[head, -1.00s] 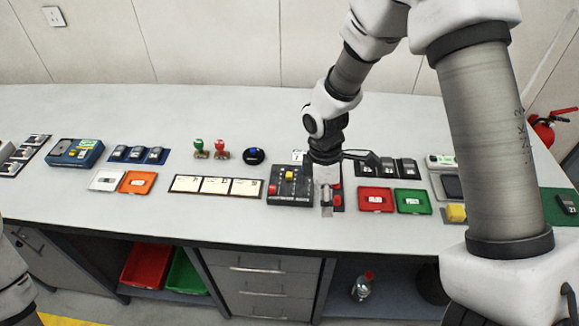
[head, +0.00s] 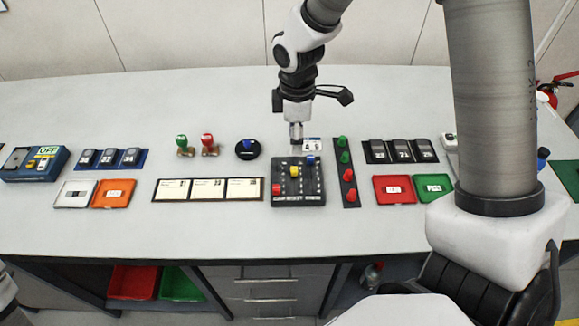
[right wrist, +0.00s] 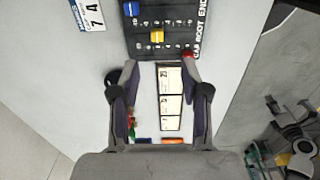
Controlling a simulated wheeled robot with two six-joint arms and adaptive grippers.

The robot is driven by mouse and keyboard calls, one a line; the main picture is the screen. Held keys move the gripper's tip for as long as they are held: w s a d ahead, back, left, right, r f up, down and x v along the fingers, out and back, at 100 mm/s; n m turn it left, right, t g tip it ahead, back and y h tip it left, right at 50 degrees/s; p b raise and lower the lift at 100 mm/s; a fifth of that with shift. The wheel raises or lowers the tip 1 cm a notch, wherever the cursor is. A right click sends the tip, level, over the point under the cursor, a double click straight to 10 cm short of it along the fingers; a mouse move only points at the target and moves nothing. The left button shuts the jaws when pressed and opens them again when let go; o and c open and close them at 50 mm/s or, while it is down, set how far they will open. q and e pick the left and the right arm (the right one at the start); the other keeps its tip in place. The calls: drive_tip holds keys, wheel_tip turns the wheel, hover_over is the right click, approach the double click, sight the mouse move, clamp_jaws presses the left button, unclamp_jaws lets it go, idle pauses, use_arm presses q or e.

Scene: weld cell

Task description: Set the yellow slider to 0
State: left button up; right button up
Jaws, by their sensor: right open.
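The dark slider panel (head: 297,197) lies mid-table, with a red knob (head: 276,190) at the near end, the yellow slider (head: 294,171) nearer the far end of its slot, and a blue knob (head: 310,160) farthest. In the right wrist view the yellow slider (right wrist: 157,37) sits between the blue and red knobs; its scale number is too small to read. My right gripper (head: 296,135) is above the table at the panel's far side, apart from the slider. Its open, empty fingers (right wrist: 152,78) show in the right wrist view. My left gripper is out of view.
A strip of green and red knobs (head: 346,174) stands right of the panel, and white cards (head: 208,189) lie left. A small label plate (head: 312,145) is behind it. Red (head: 395,190) and orange (head: 114,194) trays lie farther out. The table front is clear.

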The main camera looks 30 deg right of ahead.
sight(294, 168)
wheel_tip(294, 168, down, 3)
drive_tip(key=shift+w+f+b, duration=0.1)
drive_tip(key=shift+b, duration=0.7)
drive_tip(key=shift+w+f, duration=0.2)
drive_tip(key=shift+w, duration=0.1)
wheel_tip(294, 168, down, 6)
drive_tip(key=shift+s+f, duration=0.15)
drive_tip(key=shift+f, duration=0.5)
drive_tip(key=shift+r, duration=0.1)
drive_tip(key=shift+c, duration=1)
clamp_jaws()
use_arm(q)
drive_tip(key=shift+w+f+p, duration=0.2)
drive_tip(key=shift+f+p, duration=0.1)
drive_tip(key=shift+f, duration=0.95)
use_arm(e)
drive_tip(key=shift+s, duration=0.1)
